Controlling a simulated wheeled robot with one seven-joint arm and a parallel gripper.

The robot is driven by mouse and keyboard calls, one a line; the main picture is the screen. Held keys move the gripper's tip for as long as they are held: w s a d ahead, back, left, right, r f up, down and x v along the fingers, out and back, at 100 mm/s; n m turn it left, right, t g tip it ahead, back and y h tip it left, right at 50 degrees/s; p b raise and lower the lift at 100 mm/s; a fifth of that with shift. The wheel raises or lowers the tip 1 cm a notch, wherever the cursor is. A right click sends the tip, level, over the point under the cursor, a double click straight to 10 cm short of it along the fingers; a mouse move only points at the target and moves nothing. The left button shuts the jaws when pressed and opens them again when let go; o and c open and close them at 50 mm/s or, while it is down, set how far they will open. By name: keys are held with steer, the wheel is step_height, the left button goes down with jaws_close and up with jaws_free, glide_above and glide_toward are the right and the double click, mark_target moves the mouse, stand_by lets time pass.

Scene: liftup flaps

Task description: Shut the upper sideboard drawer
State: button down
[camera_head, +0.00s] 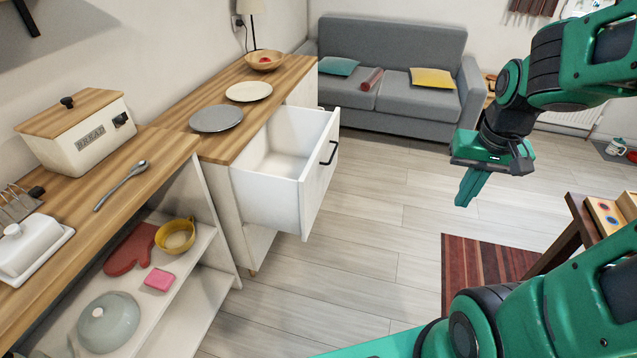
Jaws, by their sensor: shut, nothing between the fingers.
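The upper sideboard drawer (277,197) is white and pulled far out of the sideboard (172,127). Its inside looks empty. Its front panel (319,181) faces right and carries a dark bar handle (330,153). My gripper (468,190) hangs in the air to the right of the drawer front, well apart from it. Its green fingers are together, point down and hold nothing.
A grey plate (216,118), a cream plate (249,91) and a wooden bowl (265,60) stand on the sideboard top. A grey sofa (395,80) is behind. A dark wooden table (573,232) stands at right. Floor between drawer and gripper is clear.

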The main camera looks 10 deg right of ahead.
steer(key=w+a+f+n+t, duration=0.1)
steer(key=w+a+f, duration=0.25)
steer(key=w, duration=0.45)
steer(key=w+a+f+t, duration=0.2)
steer(key=w+f, duration=0.2)
steer(key=w, duration=0.5)
steer(key=shift+w+a+f+t+y, duration=0.5)
steer(key=shift+w+a+f, duration=2.25)
steer(key=shift+w, duration=0.4)
steer(key=shift+w+a+f+t+y, duration=0.35)
steer(key=shift+w+a+f+y, duration=0.15)
steer(key=shift+w+a+f, duration=2.4)
steer(key=shift+w+a+f+t+y, duration=0.5)
steer(key=shift+w+a+f, duration=2)
steer(key=shift+w, duration=0.85)
steer(key=shift+r, duration=0.15)
